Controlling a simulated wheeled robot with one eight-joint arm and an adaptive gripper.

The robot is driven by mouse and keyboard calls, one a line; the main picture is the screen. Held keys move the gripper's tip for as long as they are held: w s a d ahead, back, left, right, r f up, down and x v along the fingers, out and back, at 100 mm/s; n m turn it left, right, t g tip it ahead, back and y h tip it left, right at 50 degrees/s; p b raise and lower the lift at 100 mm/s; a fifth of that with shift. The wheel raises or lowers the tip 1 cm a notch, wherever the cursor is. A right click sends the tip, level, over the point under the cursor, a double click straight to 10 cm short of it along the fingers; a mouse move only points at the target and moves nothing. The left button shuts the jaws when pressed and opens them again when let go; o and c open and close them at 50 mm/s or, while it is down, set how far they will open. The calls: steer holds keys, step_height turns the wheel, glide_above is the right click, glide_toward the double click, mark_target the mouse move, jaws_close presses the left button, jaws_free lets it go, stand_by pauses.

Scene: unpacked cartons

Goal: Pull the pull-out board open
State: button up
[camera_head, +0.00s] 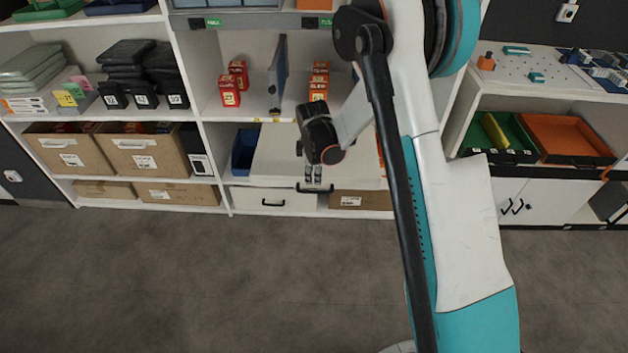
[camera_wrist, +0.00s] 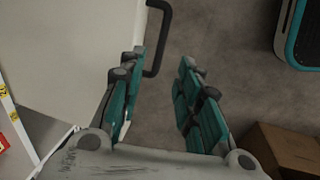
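The pull-out board (camera_head: 275,158) is a pale flat panel in the middle shelf unit, with a black bar handle (camera_head: 301,188) at its front edge. The board also fills the upper left of the wrist view (camera_wrist: 70,45), with the handle (camera_wrist: 164,35) standing off its edge. My gripper (camera_head: 313,184) is above the handle in the head view. In the wrist view my gripper (camera_wrist: 163,66) is open, its two teal-and-grey fingers apart. The handle's near end lies close to the left fingertip, toward the gap. I cannot tell whether they touch.
Below the board are a white drawer (camera_head: 260,199) with a black handle and a brown carton (camera_head: 358,201). A blue bin (camera_head: 244,152) stands left of the board. Red boxes (camera_head: 229,90) and an upright grey panel (camera_head: 279,75) are above. The floor (camera_head: 180,275) in front is clear.

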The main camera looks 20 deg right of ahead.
steer(key=shift+s+a+r, duration=0.1)
steer(key=shift+s+r, duration=0.1)
steer(key=shift+r, duration=1)
steer(key=shift+r, duration=0.1)
steer(key=s+r+m+t, duration=0.1)
steer(key=s+r+m, duration=0.2)
steer(key=s+r, duration=0.45)
steer(key=s+r+m+t, duration=0.1)
steer(key=s+r+m, duration=0.25)
steer(key=r, duration=0.75)
steer(key=s+r+m+t, duration=0.1)
steer(key=s+r+m, duration=0.2)
steer(key=s, duration=0.6)
steer(key=s+r+m+t, duration=0.2)
steer(key=s+r+m, duration=0.1)
steer(key=s, duration=0.7)
steer(key=shift+s+d+m+y, duration=0.3)
steer(key=shift+d+m+y, duration=0.1)
steer(key=shift+m, duration=0.45)
